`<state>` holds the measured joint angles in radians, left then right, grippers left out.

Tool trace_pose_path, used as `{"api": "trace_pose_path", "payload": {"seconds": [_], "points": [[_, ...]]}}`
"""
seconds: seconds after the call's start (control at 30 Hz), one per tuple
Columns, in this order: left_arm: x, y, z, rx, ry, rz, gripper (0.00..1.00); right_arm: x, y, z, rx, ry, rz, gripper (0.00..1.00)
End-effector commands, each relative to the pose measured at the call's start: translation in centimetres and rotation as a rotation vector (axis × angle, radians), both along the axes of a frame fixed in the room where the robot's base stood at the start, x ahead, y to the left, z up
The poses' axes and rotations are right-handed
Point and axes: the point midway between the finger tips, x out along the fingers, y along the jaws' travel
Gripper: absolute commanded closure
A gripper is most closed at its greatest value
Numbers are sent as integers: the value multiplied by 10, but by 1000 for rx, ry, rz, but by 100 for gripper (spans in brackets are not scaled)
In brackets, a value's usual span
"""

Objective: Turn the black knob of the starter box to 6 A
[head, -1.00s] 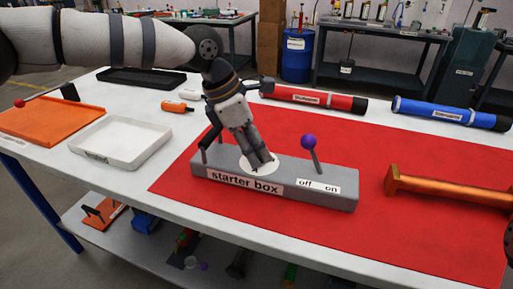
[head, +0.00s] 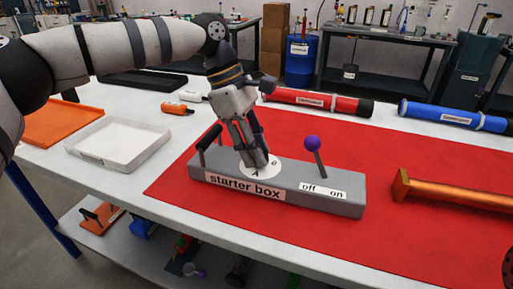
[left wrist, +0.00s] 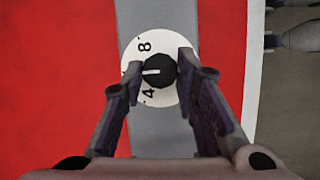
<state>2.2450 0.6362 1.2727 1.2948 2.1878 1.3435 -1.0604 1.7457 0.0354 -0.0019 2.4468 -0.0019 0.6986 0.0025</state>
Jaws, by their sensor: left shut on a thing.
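The grey starter box (head: 335,205) lies on the red mat, with a white dial (head: 272,172) on its top. In the left wrist view the black knob (left wrist: 160,71) sits at the dial's centre. Its white pointer line points left, between the printed 8 (left wrist: 144,46) and 4 (left wrist: 148,93). A fingertip covers the dial's edge there, so any number at that spot is hidden. My left gripper (head: 254,162) comes down onto the dial and is shut on the knob, one finger on each side (left wrist: 159,72). My right gripper is not seen.
A purple-tipped lever (head: 312,143) leans beside the off/on label. A black handle (head: 209,137) stands at the box's left end. A copper-coloured bar (head: 450,193) lies to the right. Red (head: 318,101) and blue (head: 455,115) tubes lie behind. A white tray (head: 118,145) is at left.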

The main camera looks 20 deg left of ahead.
Motion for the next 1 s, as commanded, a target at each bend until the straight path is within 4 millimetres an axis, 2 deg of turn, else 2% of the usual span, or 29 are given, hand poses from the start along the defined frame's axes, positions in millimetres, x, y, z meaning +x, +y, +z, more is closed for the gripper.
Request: {"api": "trace_pose_path", "payload": {"seconds": [0.43, 0.47, 0.5, 0.53, 0.83, 0.93, 1.0], "points": [[0, 0, -2, 2, 1, -9, 100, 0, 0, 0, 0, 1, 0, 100], [0, 0, -2, 2, 2, -8, 66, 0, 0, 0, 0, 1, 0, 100], [0, 0, -2, 2, 2, -8, 57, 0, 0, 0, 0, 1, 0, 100], [0, 0, -1, 2, 2, -8, 52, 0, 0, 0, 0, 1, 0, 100], [0, 1, 1, 1, 0, -8, 52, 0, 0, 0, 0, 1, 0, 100], [1, 6, 14, 1, -3, -6, 52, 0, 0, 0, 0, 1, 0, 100], [2, 12, 31, 1, -5, -6, 52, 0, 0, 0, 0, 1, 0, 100]]}}
